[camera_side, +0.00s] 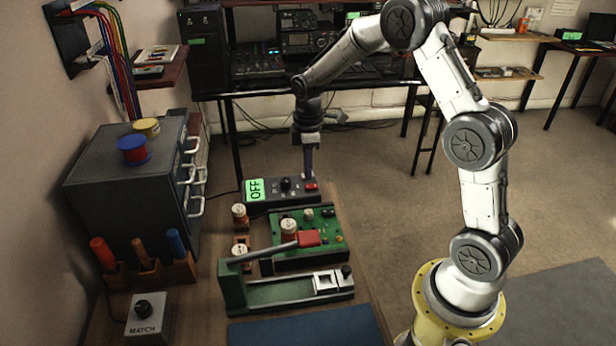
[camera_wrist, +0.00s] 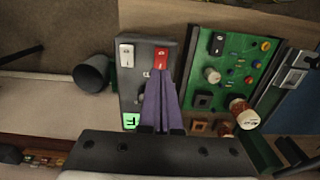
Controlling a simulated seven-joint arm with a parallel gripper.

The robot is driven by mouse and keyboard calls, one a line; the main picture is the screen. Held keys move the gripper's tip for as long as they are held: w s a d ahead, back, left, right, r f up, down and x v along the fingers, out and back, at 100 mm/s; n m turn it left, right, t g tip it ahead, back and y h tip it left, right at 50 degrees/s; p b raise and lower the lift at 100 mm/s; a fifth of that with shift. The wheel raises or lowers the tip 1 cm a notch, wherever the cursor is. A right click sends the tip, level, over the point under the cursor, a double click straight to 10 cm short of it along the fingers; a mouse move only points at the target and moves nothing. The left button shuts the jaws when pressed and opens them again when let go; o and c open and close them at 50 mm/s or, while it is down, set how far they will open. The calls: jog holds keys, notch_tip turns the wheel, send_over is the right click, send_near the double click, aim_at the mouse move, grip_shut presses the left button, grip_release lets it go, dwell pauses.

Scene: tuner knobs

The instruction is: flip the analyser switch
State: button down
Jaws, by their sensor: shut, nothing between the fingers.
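The analyser is a dark box (camera_side: 259,201) at the back of the bench, with a lit green display (camera_side: 254,189) reading OFF. A red switch (camera_side: 311,187) sits at its right end; it also shows in the wrist view (camera_wrist: 162,57). My gripper (camera_side: 308,177) points down over that end, its purple fingers shut and empty. In the wrist view the fingertips (camera_wrist: 160,72) are right beside the red switch; I cannot tell whether they touch it. The fingers hide part of the box's top. A black knob (camera_side: 286,184) stands left of the fingers in the side view.
A green circuit board (camera_side: 322,226) with spools lies in front of the analyser. A green lever press (camera_side: 290,290) with a red handle stands nearer. A grey drawer cabinet (camera_side: 125,185) and a MATCH box (camera_side: 147,317) are at left.

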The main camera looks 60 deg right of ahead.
aim_at(314, 186)
jog(key=shift+f, duration=1.4)
jog(key=shift+f, duration=0.2)
jog(key=shift+s+d+r, duration=0.1)
jog(key=shift+s+d, duration=0.4)
jog(key=shift+s, duration=0.1)
